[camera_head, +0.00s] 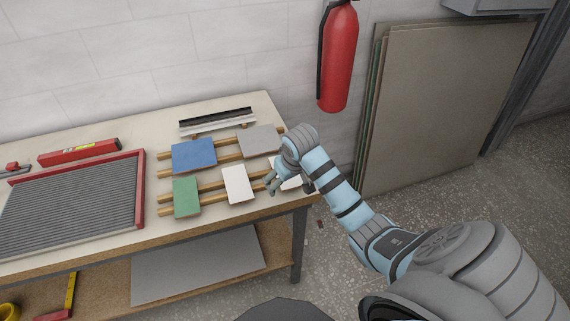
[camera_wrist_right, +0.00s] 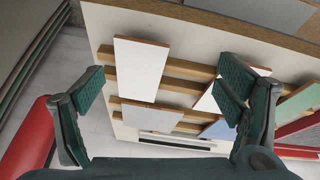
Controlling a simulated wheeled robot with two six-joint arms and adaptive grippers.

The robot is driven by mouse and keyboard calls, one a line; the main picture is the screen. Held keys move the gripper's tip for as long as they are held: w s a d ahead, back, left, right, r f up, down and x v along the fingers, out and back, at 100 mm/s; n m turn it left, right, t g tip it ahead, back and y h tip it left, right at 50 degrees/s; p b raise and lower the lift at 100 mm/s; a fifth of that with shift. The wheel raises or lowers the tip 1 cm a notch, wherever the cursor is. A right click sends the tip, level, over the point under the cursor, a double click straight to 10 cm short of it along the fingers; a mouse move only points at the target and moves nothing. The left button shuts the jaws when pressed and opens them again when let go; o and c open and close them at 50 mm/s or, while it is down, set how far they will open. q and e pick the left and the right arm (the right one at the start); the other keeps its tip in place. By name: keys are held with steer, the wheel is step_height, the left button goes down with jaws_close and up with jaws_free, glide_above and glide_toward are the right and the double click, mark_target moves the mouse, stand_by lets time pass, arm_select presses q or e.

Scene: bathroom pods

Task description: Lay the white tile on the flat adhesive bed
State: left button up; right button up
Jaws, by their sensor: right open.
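Two white tiles lie on wooden rails on the bench in the head view. One white tile (camera_head: 237,184) is in plain view; the other white tile (camera_head: 288,172) is at the right end, partly hidden by my right gripper (camera_head: 271,184). In the wrist view my right gripper (camera_wrist_right: 163,80) is open and empty, with the right-end white tile (camera_wrist_right: 140,68) beyond and between its fingers. The other white tile shows partly behind one finger. The ridged grey adhesive bed (camera_head: 75,205) lies at the left of the bench in a red frame. My left gripper is out of view.
Blue (camera_head: 194,155), grey (camera_head: 259,140) and green (camera_head: 186,197) tiles share the rails. A dark-and-white bar (camera_head: 217,119) lies behind them and a red level (camera_head: 80,152) behind the bed. A fire extinguisher (camera_head: 338,55) hangs on the wall near my right arm.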

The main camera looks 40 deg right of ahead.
step_height(320, 180, up, 7)
steer(key=m, duration=0.2)
glide_above(296, 182)
steer(key=w, duration=0.3)
steer(key=b+x, duration=0.1)
steer(key=x, duration=0.3)
steer(key=b+x, duration=0.1)
steer(key=x, duration=0.4)
steer(key=a+b+x, duration=0.1)
steer(key=b+x, duration=0.1)
steer(key=x, duration=0.2)
steer(key=shift+f, duration=0.45)
steer(key=shift+r, duration=0.1)
steer(key=shift+c, duration=0.3)
steer(key=shift+d, duration=0.1)
steer(key=c, duration=1.3)
